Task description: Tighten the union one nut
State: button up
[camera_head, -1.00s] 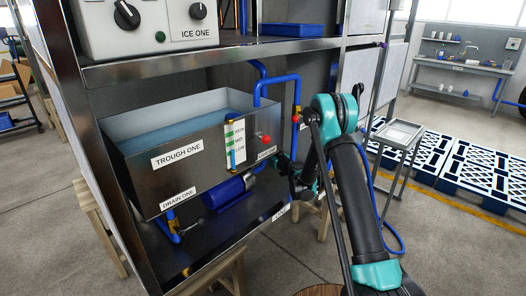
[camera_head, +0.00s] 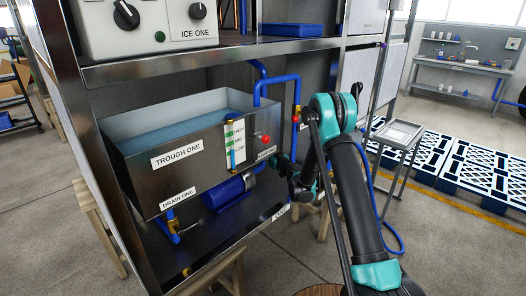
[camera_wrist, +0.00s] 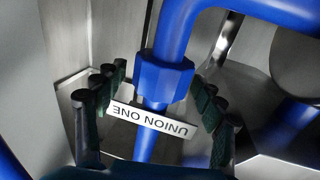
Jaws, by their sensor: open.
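The union one nut (camera_wrist: 163,80) is a blue faceted collar on a blue pipe, in the middle of the wrist view. A white label reading UNION ONE (camera_wrist: 150,119) shows upside down just below it. My gripper (camera_wrist: 158,84) is open, with one dark ridged finger on the left and one on the right of the nut and pipe. A gap shows on the left; whether the right finger touches the nut I cannot tell. In the head view my gripper is small and partly hidden beside trough one (camera_head: 170,185), and the nut cannot be made out there.
A blue pipe (camera_wrist: 245,8) bends across the top of the wrist view. In the head view, a blue pump (camera_head: 232,187) sits below the trough and a red-handled valve (camera_head: 295,118) is on the vertical pipe. A small metal stand (camera_head: 399,134) is right of my arm.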

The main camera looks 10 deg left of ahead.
jog(key=v, duration=0.7)
jog(key=shift+s+d, duration=0.1)
